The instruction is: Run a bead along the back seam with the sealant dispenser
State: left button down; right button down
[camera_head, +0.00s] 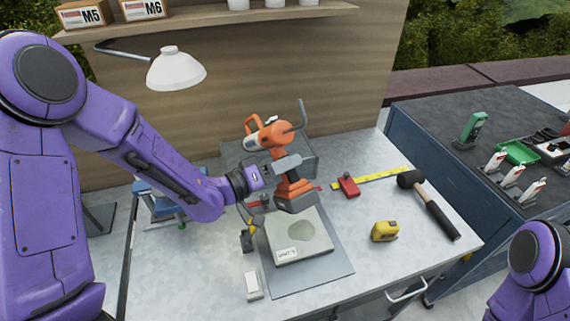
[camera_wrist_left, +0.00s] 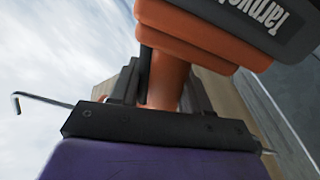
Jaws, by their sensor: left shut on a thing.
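My left gripper (camera_head: 284,166) is shut on the handle of an orange and grey power tool, which looks like the sealant dispenser (camera_head: 277,133). The tool is held above the bench, with a bent grey rod rising from it and its thick base low down. In the left wrist view the orange handle (camera_wrist_left: 168,78) stands between the dark fingers, under a lettered grey and orange base. A pale square unit (camera_head: 318,242) with a label and a dark patch lies below and in front of the tool. I cannot make out a back seam. My right gripper is out of view.
A grey mat (camera_head: 312,284) lies under the unit. A grey box (camera_head: 238,152) stands behind the tool. A lamp (camera_head: 176,70) hangs at the back left.

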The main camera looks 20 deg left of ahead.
pick_arm(q)
jog(key=shift+w+d+r, duration=0.15)
jog(key=shift+d, duration=0.05)
jog(key=shift+w+d, duration=0.2)
jog(key=shift+w+d, duration=0.15)
dwell(0.5)
jog(key=shift+w+d, duration=0.15)
jog(key=shift+d, duration=0.1)
jog(key=shift+w, duration=0.1)
dwell(0.5)
jog(key=shift+w+d, duration=0.25)
jog(key=shift+d, duration=0.15)
jog(key=shift+d, duration=0.1)
jog(key=shift+w+d, duration=0.25)
jog(key=shift+d, duration=0.05)
jog(key=shift+w+d, duration=0.5)
jog(key=shift+d, duration=0.05)
dwell(1.1)
